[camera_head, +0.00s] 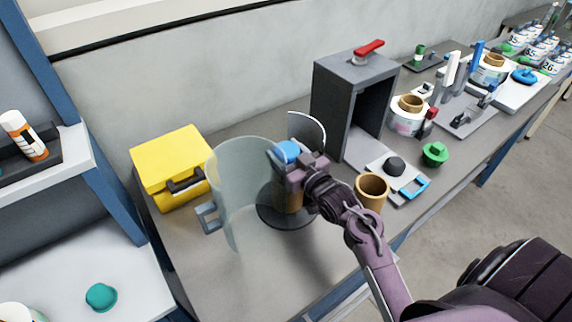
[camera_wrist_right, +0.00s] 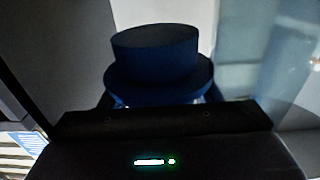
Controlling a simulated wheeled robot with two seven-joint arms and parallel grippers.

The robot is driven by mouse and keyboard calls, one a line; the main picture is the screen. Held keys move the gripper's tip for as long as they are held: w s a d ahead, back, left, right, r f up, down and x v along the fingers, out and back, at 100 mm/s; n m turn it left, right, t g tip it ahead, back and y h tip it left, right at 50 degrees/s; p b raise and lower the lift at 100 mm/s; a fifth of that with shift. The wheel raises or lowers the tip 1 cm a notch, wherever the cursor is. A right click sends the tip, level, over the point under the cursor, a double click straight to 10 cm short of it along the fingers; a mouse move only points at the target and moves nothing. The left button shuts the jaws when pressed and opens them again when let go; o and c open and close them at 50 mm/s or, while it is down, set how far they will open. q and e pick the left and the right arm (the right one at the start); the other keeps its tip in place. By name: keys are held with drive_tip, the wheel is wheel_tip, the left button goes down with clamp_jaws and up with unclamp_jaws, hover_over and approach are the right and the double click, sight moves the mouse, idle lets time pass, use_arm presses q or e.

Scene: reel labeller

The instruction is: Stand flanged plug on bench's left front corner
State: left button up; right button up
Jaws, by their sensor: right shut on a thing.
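The blue flanged plug (camera_head: 288,150) is held by my right gripper (camera_head: 291,162) above the turntable-like black disc on the bench. In the right wrist view the plug (camera_wrist_right: 158,62) shows its round top and wider flange, upright between the jaws; its lower part is hidden by the gripper body. The grey bench (camera_head: 235,285) runs across the head view; its left front part is bare and the corner itself lies at or beyond the lower picture edge. My left gripper is not in view.
A clear curved guard (camera_head: 240,195) stands left of my right gripper, close to it. The black disc (camera_head: 270,215) carries a tan core (camera_head: 291,198). A yellow box (camera_head: 170,160), a grey frame (camera_head: 345,100), a tan cup (camera_head: 372,188) and a green plug (camera_head: 435,152) also stand there.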

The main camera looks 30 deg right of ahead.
sight(286, 164)
wheel_tip(286, 164, down, 4)
drive_tip(key=shift+r+p, duration=0.1)
drive_tip(key=shift+p, duration=0.2)
drive_tip(key=shift+f+p, duration=0.35)
drive_tip(key=shift+p, duration=0.05)
drive_tip(key=shift+f, duration=0.3)
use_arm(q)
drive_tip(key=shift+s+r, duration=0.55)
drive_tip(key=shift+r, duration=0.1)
use_arm(e)
drive_tip(key=shift+f, duration=0.1)
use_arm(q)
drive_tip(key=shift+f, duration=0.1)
use_arm(e)
drive_tip(key=shift+f, duration=0.15)
drive_tip(key=o, duration=1.1)
